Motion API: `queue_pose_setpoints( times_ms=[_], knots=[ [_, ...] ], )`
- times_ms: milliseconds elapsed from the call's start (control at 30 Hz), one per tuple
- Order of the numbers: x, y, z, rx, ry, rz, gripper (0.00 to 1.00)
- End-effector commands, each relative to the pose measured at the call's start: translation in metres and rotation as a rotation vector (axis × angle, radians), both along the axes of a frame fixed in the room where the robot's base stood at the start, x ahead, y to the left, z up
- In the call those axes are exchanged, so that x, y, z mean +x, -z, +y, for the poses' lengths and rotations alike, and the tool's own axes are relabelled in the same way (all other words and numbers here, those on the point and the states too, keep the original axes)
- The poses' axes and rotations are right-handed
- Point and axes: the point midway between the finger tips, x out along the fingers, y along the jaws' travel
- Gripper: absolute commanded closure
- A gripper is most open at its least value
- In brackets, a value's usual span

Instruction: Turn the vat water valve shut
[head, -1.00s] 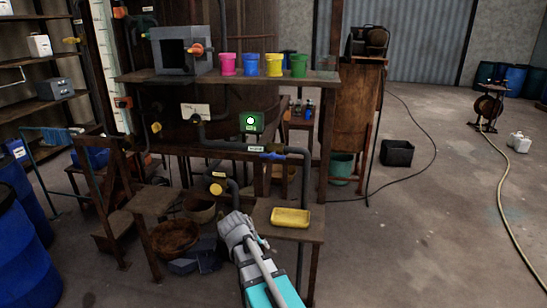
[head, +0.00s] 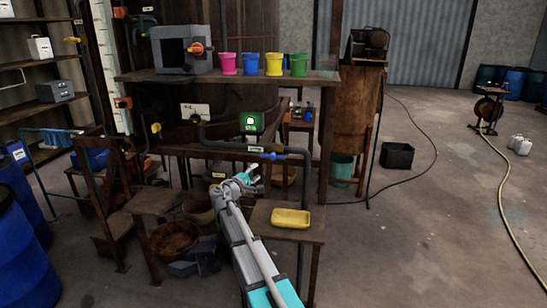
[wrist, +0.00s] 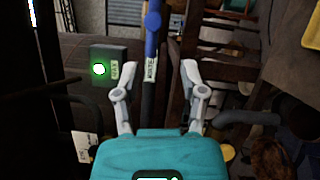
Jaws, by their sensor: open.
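A blue valve handle (head: 270,156) sits on the dark horizontal pipe under the shelf. In the wrist view the blue handle (wrist: 152,32) stands on the pipe beside a small label whose word is hard to read. My gripper (head: 252,174) is open, below and slightly left of the handle in the head view. In the wrist view my open, empty fingers (wrist: 151,76) lie either side of the pipe in the picture, with the handle beyond their tips. I see no contact.
A green-lit box (head: 251,122) is close to the handle. A yellow tray (head: 290,218) rests on a low wooden stand at right. Coloured pots (head: 251,64) and a grey box (head: 180,50) stand on the shelf above. Open floor lies to the right.

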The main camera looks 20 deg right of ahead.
Motion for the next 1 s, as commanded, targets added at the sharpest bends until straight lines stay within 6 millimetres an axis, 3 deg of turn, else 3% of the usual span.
queue_pose_setpoints(
  times_ms=[633, 1000],
  knots=[
    [0.009, -0.005, -0.003, -0.036, -0.012, 0.003, 0.46],
    [0.032, -0.009, -0.034, -0.036, -0.01, 0.003, 0.46]
  ],
)
